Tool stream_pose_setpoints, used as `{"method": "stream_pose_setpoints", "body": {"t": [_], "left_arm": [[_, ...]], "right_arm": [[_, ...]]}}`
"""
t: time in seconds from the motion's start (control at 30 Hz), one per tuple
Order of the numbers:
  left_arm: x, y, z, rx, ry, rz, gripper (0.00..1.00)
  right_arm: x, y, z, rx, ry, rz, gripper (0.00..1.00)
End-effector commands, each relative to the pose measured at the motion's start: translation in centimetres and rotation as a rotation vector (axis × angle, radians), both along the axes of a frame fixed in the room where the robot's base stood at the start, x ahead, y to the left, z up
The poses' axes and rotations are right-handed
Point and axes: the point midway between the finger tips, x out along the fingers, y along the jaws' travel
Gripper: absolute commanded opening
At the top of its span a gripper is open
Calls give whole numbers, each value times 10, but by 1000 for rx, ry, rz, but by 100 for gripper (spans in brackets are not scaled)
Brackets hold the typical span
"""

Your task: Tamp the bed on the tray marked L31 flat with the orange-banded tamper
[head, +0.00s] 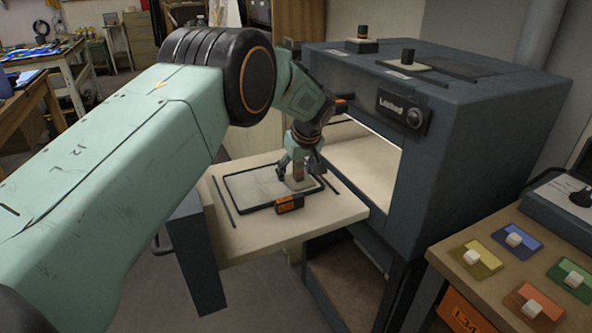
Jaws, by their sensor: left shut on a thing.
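A shallow dark-rimmed tray (240,204) with a pale grey bed (258,184) lies on the pulled-out cream shelf in front of the kiln. An orange tag (289,203) is on its front edge; its marking is too small to read. My left gripper (301,163) points down over the right part of the tray, shut on a tamper (298,184) with a flat pale base. The base is at the bed's level; I cannot tell whether it touches. The fingers hide most of its handle, and I cannot make out a band. My right gripper is not in view.
The dark kiln (480,130) stands open and lit just right of the tray. Two knobbed blocks, one farther back (362,45) and one nearer (408,65), sit on its top. A bench (440,262) at lower right carries several coloured plates with white knobs.

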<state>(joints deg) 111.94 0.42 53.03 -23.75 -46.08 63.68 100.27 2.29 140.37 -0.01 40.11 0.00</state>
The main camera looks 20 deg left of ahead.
Motion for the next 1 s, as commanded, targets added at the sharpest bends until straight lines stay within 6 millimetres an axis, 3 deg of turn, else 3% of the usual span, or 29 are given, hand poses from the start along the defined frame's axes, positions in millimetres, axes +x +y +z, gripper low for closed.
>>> {"method": "stream_pose_setpoints", "body": {"t": [0.17,0.5,1.0], "left_arm": [[-1,0,-1,-1,5,0,40],[-1,0,21,0,4,0,40],[-9,7,23,0,3,1,40]], "right_arm": [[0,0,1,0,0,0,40],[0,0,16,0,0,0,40],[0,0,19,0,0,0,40]]}}
